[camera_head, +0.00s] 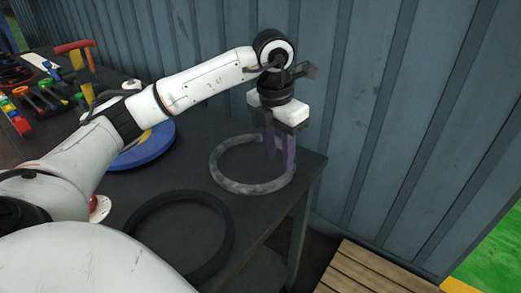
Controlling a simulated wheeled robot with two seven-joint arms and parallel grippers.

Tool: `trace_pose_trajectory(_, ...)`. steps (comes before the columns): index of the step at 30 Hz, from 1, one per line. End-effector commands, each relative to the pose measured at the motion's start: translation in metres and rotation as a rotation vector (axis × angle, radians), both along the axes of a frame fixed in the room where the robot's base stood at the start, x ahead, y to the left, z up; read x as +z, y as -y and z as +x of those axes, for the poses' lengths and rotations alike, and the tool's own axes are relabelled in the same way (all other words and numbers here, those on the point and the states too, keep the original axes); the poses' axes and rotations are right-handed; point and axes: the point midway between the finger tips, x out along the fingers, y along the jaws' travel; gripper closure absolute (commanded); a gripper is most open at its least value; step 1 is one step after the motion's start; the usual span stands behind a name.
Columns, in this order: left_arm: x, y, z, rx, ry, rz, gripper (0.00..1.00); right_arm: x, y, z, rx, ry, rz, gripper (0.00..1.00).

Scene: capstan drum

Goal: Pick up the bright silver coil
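The silver coil (222,179) is a mottled grey ring lying flat near the right end of the dark table. My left gripper (280,164) points down over the ring's right side. Its two purple fingers are apart, one towards the inside of the ring and one near its right rim. The fingers hide part of the ring there, and I cannot tell whether they touch it. My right gripper is out of view.
A black ring (229,236) lies in front of the silver one on the table (120,199). A blue disc (147,152) lies behind my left arm, with coloured tools (45,98) further left. A corrugated wall (345,90) stands close behind. A wooden pallet (365,272) is on the floor at right.

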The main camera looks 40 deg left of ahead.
Motion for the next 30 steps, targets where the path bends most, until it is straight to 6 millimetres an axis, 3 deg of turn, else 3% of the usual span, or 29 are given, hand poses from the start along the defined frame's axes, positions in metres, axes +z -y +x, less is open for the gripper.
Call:
trace_pose_trajectory(18, -0.07, 0.002, 0.012, 0.0, -0.001, 0.0, 0.64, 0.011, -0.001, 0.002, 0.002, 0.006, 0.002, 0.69)
trace_pose_trajectory(26, -0.073, 0.001, 0.013, 0.0, 0.001, 0.0, 0.64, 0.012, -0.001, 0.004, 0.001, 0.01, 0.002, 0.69)
trace_pose_trajectory(30, -0.073, 0.001, 0.013, 0.0, 0.001, 0.0, 0.84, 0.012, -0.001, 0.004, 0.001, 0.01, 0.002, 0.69)
